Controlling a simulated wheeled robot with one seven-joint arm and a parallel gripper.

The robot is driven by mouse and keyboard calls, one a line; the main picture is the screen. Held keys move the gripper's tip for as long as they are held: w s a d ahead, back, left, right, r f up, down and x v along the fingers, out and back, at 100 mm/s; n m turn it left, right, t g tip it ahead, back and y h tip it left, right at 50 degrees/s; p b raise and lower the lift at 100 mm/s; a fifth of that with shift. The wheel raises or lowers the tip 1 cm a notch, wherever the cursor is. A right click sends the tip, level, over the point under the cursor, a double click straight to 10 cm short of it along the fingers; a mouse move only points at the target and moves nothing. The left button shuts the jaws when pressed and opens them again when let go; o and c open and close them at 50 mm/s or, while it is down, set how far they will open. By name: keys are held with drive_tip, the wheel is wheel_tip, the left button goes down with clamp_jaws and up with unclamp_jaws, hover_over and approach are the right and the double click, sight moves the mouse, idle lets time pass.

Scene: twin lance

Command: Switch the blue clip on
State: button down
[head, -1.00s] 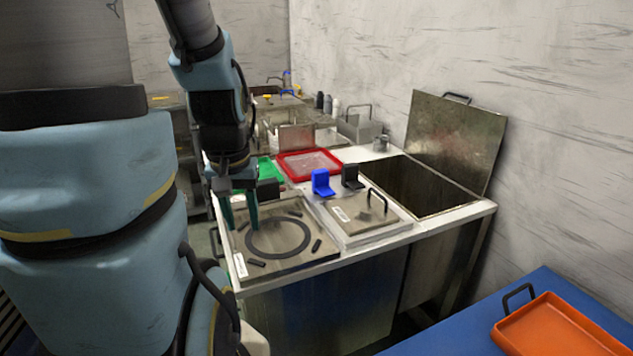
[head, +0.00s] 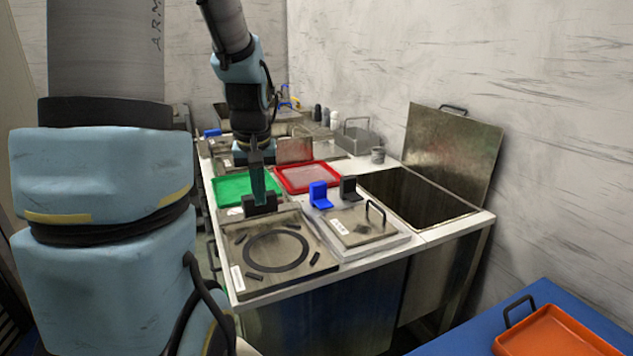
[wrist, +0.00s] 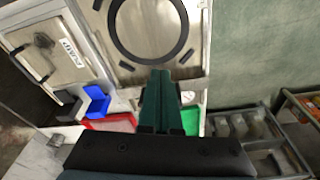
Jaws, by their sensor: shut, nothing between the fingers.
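The blue clip (head: 320,195) is an L-shaped piece with an upright back and a flat foot. It stands on the worktop behind the small handled lid, beside a similar black clip (head: 349,189). In the wrist view the blue clip (wrist: 97,100) is left of my fingers. My gripper (head: 258,198) has its teal fingers pointing down, shut and empty. In the head view it is left of the blue clip and apart from it, in front of a black block (head: 258,207) behind the ring plate. Whether the fingers touch that block is unclear.
A ring-marked plate (head: 240,280) is at the front left, and a handled lid (head: 352,226) is right of it. Green (head: 232,188) and red (head: 308,178) trays lie behind. An open basin (head: 420,200) with a raised cover (head: 455,150) is on the right.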

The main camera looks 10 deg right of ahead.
drive_tip(key=w+d+r+n, duration=0.1)
drive_tip(key=w+d, duration=0.5)
drive_tip(key=w, duration=0.6)
drive_tip(key=r+n+t+y, duration=0.1)
drive_tip(key=r+n+t, duration=0.1)
hover_over(322, 197)
drive_tip(key=w+a, duration=0.2)
drive_tip(key=w, duration=0.2)
drive_tip(key=shift+d+f+b, duration=0.2)
drive_tip(key=shift+f+b, duration=0.05)
drive_tip(key=shift+b, duration=0.2)
drive_tip(key=p+x, duration=0.1)
drive_tip(key=x, duration=0.4)
drive_tip(key=p+x, duration=0.1)
drive_tip(key=x, duration=0.3)
drive_tip(key=shift+s+a+f+p, duration=0.1)
drive_tip(key=shift+f+p, duration=0.25)
drive_tip(key=shift+f, duration=0.1)
drive_tip(key=shift+s+d+r+p, duration=0.1)
drive_tip(key=shift+s+d+p, duration=0.15)
drive_tip(key=shift+s, duration=0.3)
drive_tip(key=shift+s+d+r+p, duration=0.15)
drive_tip(key=shift+s+p, duration=0.1)
drive_tip(key=shift+s, duration=0.35)
drive_tip(key=shift+s+d+f, duration=0.15)
drive_tip(key=shift+s+f, duration=0.15)
drive_tip(key=shift+s, duration=0.45)
